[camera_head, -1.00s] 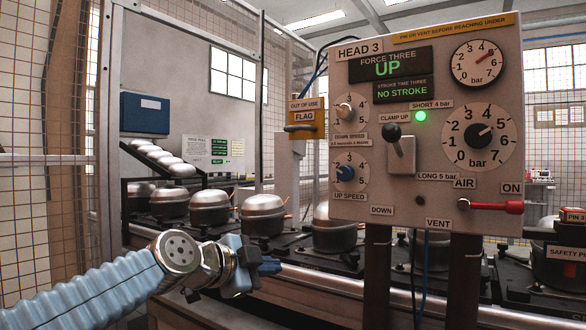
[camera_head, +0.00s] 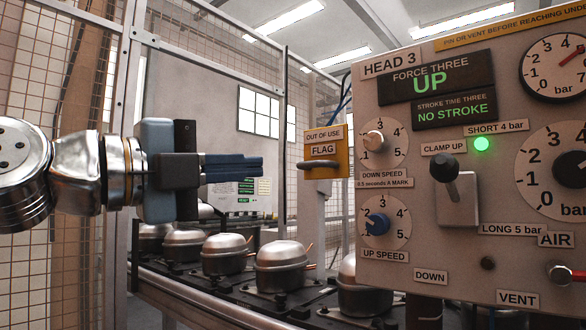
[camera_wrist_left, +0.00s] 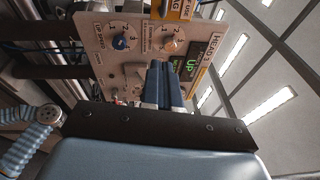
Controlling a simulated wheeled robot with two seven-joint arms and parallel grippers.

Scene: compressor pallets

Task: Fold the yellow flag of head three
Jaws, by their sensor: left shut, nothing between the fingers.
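The yellow flag (camera_head: 327,143) marked "OUT OF USE" and "FLAG" stands out from the left edge of the head three panel (camera_head: 400,232). A dark grey bar handle (camera_head: 322,164) crosses its lower part. In the left wrist view a piece of the flag (camera_wrist_left: 184,8) shows at the top edge, upside down. My left gripper (camera_head: 262,168) is shut and empty. Its blue fingers point right, level with the flag's handle and apart from it in the picture. The fingertips also show in the left wrist view (camera_wrist_left: 161,64), in front of the panel. My right gripper is not in view.
The panel carries knobs, gauges (camera_head: 556,68) and a clamp lever (camera_head: 445,167) right of the flag. Silver compressors (camera_head: 282,262) stand in a row below. A mesh fence with a metal post (camera_head: 134,110) is behind my left arm. The air between fingers and flag looks clear.

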